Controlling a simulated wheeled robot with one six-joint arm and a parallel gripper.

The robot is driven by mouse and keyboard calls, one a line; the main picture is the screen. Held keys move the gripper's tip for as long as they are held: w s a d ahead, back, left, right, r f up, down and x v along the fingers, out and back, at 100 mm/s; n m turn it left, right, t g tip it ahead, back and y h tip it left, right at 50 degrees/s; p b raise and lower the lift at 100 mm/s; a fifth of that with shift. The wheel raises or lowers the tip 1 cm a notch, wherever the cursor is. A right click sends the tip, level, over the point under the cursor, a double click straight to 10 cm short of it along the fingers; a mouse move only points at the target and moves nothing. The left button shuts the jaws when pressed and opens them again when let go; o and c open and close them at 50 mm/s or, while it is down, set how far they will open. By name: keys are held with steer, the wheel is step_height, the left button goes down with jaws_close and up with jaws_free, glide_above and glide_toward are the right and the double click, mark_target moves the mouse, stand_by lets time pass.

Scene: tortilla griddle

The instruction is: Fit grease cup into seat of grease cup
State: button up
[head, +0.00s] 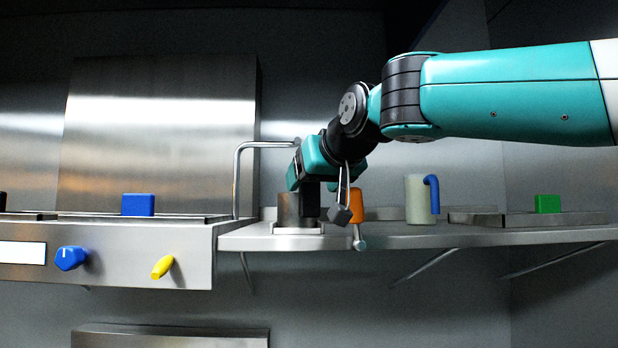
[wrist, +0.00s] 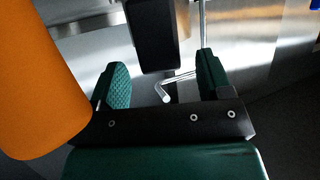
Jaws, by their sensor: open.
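The grease cup appears to be the dark grey metal cylinder (head: 288,210) standing upright on a pale flat plate (head: 298,230) near the shelf's left end. The plate looks like its seat; I cannot tell whether the cup is fully down in it. My gripper (head: 311,184) is just above and right of the cup, pointing down. In the wrist view my gripper (wrist: 165,82) is open, with its two green fingers apart. A dark block (wrist: 152,35), which looks like the cup's handle, shows between and beyond the fingers. I see no clear contact with it.
An orange cylinder (head: 356,204) stands close right of my gripper and fills the wrist view's left side (wrist: 35,80). A pale mug with a blue handle (head: 417,200) stands farther right. A bent metal rail (head: 237,180) rises on the left, beside the griddle (head: 110,235).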

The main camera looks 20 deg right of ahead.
steer(key=shift+x, duration=1.25)
steer(key=c, duration=1)
steer(key=shift+s, duration=0.1)
steer(key=o, duration=1)
steer(key=shift+s, duration=0.1)
